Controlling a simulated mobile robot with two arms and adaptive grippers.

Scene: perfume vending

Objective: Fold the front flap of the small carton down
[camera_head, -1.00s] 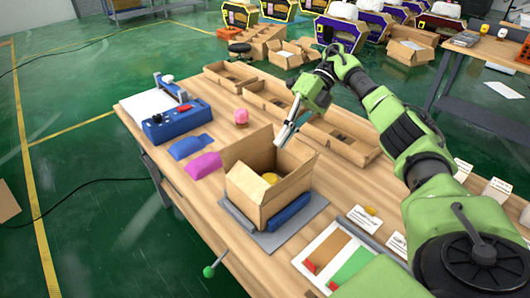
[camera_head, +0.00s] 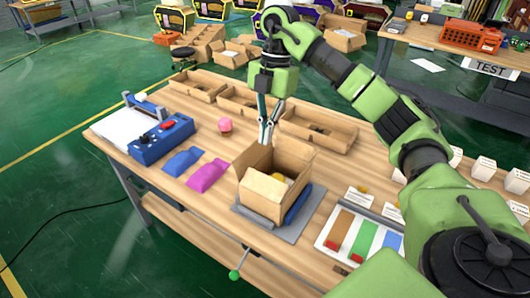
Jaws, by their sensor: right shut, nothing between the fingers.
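The small brown carton (camera_head: 263,194) stands upright and open at the top on a grey base plate (camera_head: 295,232) near the table's front edge. Flaps stand up around its opening, and something yellow shows inside. I cannot clearly tell the front flap from the front wall. A dark blue block (camera_head: 298,206) lies along its right side. My right gripper (camera_head: 267,138) points down with its fingers together and empty, at the carton's far edge. I cannot tell whether the fingertips touch a flap. My left gripper is not in view.
Several shallow cardboard trays (camera_head: 333,142) line the table's back. A blue device (camera_head: 160,140), a blue pouch (camera_head: 182,162), a magenta pouch (camera_head: 207,176) and a pink ball (camera_head: 225,125) lie left. A white board with colored strips (camera_head: 325,232) lies right. A green-knobbed lever (camera_head: 235,274) projects in front.

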